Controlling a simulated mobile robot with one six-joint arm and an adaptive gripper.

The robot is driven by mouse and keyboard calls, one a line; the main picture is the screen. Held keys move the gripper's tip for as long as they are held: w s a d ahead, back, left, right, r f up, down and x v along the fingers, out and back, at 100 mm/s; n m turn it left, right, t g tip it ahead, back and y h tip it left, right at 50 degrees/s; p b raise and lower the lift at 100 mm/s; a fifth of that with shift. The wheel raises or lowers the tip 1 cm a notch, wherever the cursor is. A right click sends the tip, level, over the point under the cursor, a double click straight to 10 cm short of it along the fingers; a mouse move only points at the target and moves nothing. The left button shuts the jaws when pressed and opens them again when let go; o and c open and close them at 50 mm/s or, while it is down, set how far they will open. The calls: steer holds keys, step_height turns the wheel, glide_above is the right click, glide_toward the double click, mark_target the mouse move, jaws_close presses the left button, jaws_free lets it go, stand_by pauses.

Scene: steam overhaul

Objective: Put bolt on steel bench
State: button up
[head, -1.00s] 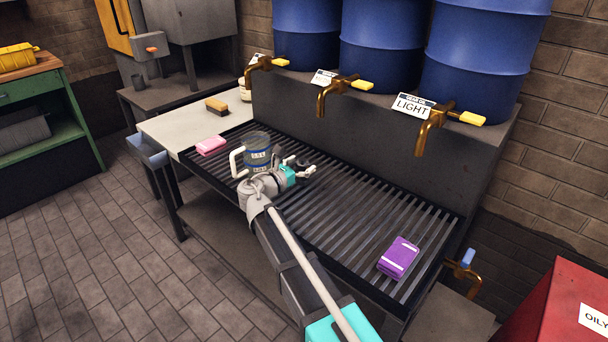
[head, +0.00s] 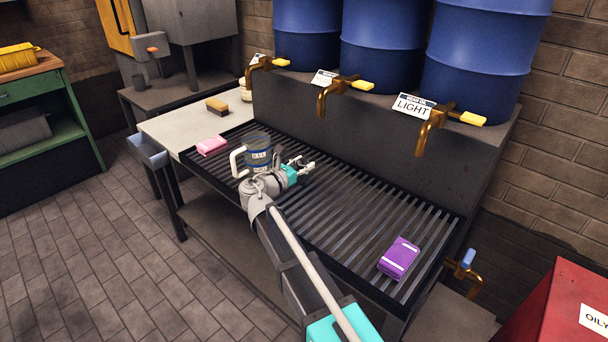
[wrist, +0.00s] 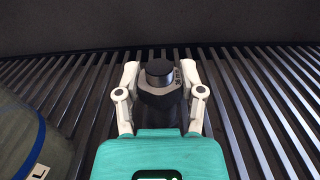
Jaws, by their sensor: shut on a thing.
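The bolt (wrist: 160,92), a dark piece with a round top above a wider faceted grey part, is between the fingers of my gripper (wrist: 161,72) in the wrist view. The gripper is shut on it, low over the slatted black drain rack. Its lower part is hidden behind the teal gripper body. In the head view my gripper (head: 303,163) is over the rack's left-middle part, just right of a clear jug, and the bolt is mostly hidden by the fingers. A pale-topped bench (head: 180,129) adjoins the rack's left end; I cannot tell whether it is the steel bench.
The clear jug (head: 258,146) with a white handle stands close beside my gripper. A pink block (head: 211,146) and a purple pack (head: 398,259) lie on the rack (head: 340,213). A sponge (head: 217,105) is on the pale bench. Brass taps (head: 340,88) overhang the rack's back.

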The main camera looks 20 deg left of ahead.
jaws_close()
steer(key=shift+r, duration=0.15)
step_height(320, 180, up, 3)
steer(key=p, duration=0.3)
steer(key=shift+r+p, duration=0.2)
steer(key=shift+p, duration=0.15)
steer(key=s+d+r+p, duration=0.7)
steer(key=s+r+p, duration=0.2)
steer(key=s, duration=0.2)
steer(key=shift+s+d+r, duration=0.2)
steer(key=shift+s+d, duration=0.05)
steer(key=shift+s, duration=0.15)
